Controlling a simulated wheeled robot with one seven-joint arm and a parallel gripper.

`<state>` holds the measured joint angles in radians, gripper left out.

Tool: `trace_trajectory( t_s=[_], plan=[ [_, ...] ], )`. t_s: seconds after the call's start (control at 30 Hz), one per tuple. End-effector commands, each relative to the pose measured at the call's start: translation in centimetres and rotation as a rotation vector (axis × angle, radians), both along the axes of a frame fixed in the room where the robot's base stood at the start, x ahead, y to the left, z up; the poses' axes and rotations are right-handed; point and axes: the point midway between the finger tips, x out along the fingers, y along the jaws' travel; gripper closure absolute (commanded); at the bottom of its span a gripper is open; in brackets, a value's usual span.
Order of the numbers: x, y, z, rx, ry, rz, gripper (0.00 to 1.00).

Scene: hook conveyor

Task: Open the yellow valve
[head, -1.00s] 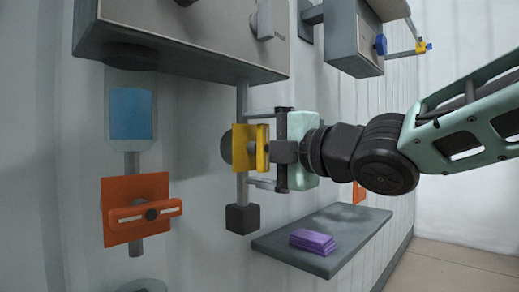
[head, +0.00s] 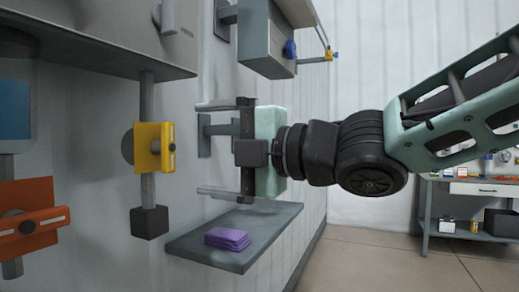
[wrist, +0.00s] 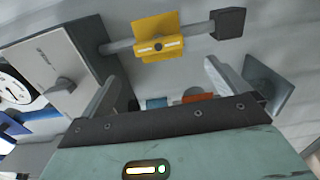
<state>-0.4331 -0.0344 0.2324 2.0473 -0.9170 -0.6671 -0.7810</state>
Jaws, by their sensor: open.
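The yellow valve (head: 148,160) is a square yellow plate with a bar handle (head: 170,147), on a vertical grey pipe (head: 147,98) by the wall. The handle runs along the pipe, not across it. In the wrist view the valve (wrist: 151,28) shows beyond the fingers, with its handle along the pipe. My gripper (head: 205,148) is open and empty, to the right of the valve and apart from it. Its two fingers are one above the other in the head view. In the wrist view my gripper (wrist: 162,70) has nothing between its fingers.
An orange valve (head: 30,240) is at the left. A grey cabinet (head: 100,55) hangs above the yellow valve. A grey shelf (head: 190,245) with a purple block (head: 227,238) is below my gripper. Another grey box (head: 266,40) is above. Open floor lies at the right.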

Motion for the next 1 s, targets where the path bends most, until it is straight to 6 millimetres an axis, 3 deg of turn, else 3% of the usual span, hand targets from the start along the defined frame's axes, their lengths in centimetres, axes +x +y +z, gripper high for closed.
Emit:
trace_trajectory(
  t_s=[0.2,0.37,0.87,1.0],
  plan=[
    [-1.8,-4.3,0.1,0.000,-0.001,-0.003,0.01],
    [-2.5,-6.2,0.1,0.000,-0.001,-0.003,0.01],
    [-2.8,-6.9,-0.2,0.000,0.008,-0.005,0.01],
    [-1.2,-7.4,-2.6,0.007,0.160,-0.120,0.01]
  ],
)
